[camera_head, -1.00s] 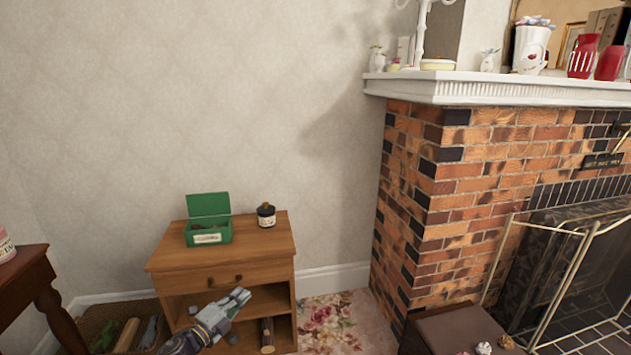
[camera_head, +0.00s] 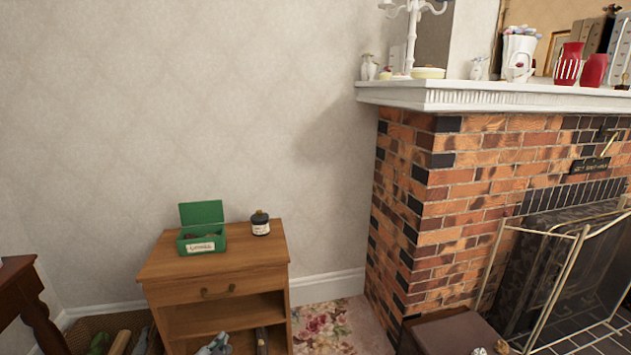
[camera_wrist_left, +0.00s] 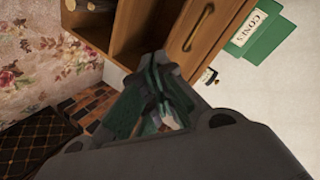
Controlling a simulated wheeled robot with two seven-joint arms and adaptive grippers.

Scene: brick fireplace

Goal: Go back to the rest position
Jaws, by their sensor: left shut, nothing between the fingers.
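My left gripper (camera_head: 215,345) shows at the bottom edge of the head view, in front of the lower shelf of the wooden cabinet (camera_head: 215,258). In the left wrist view its fingers (camera_wrist_left: 155,72) are together with nothing between them, and the cabinet's drawer front and open shelf lie beyond them. The gripper looks apart from the cabinet. My right gripper is in neither view.
A green open box (camera_head: 202,245) and a dark jar (camera_head: 260,224) stand on the cabinet. A dark wooden table (camera_head: 18,290) is at left, with a basket (camera_head: 85,328) beside it. The brick fireplace (camera_head: 440,190) and its brass-framed screen (camera_head: 560,290) fill the right.

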